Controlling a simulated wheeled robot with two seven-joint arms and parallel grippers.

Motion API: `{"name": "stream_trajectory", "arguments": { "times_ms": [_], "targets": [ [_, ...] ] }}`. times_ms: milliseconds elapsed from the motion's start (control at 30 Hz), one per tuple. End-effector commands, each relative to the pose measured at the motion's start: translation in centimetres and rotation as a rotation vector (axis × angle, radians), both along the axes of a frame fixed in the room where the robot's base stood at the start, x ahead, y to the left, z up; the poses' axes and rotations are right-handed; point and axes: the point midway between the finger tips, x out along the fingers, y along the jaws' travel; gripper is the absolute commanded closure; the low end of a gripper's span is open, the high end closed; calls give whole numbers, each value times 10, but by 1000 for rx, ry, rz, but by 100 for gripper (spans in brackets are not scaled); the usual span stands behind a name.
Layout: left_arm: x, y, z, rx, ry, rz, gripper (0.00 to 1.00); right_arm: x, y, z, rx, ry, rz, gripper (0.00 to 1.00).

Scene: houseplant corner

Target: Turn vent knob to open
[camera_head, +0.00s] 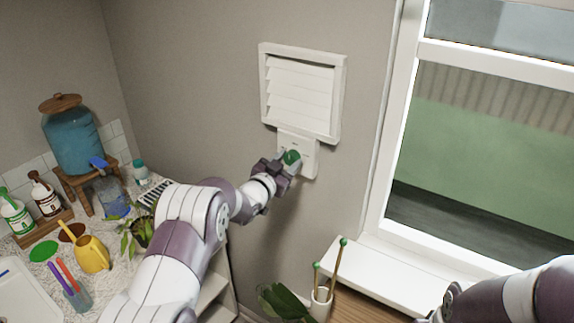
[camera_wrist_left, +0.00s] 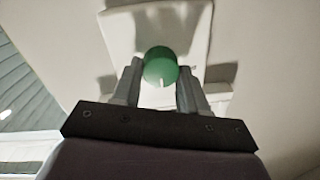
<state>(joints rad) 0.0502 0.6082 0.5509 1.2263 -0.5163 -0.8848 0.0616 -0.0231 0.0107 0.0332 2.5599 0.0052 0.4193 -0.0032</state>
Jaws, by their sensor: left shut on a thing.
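The white louvred vent (camera_head: 300,92) is on the grey wall, its slats slanted and looking closed or nearly so. Below it is a white control plate (camera_head: 305,145) with a green round knob (camera_head: 291,157). My left gripper (camera_head: 285,163) is at the plate, shut on the knob. In the left wrist view the knob (camera_wrist_left: 160,67) sits between the two fingers of my left gripper (camera_wrist_left: 158,82), and a small white mark shows on its lower edge. My right arm shows at the bottom right; its gripper is out of the picture.
A window (camera_head: 480,140) is right of the vent, with a white sill (camera_head: 400,285) below. Green-tipped sticks stand in a white pot (camera_head: 320,303). The left counter holds a blue dispenser (camera_head: 74,140), bottles, a yellow watering can (camera_head: 92,254) and a potted plant (camera_head: 140,232).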

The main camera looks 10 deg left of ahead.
Motion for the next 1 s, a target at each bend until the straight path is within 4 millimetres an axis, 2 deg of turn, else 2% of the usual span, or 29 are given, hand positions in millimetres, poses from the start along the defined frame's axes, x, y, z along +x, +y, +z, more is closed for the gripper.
{"name": "stream_trajectory", "arguments": {
  "times_ms": [33,267,600,1000],
  "targets": [
    [0,0,-4,18,-12,1,88,0,0,-11,0,0,0,42],
    [0,0,-9,167,-75,1,88,0,0,-50,0,0,0,42],
    [0,-1,-10,466,-197,1,88,0,0,-113,0,0,0,42],
    [0,-1,-8,806,-336,1,88,0,0,-170,0,0,0,42]
  ]
}}
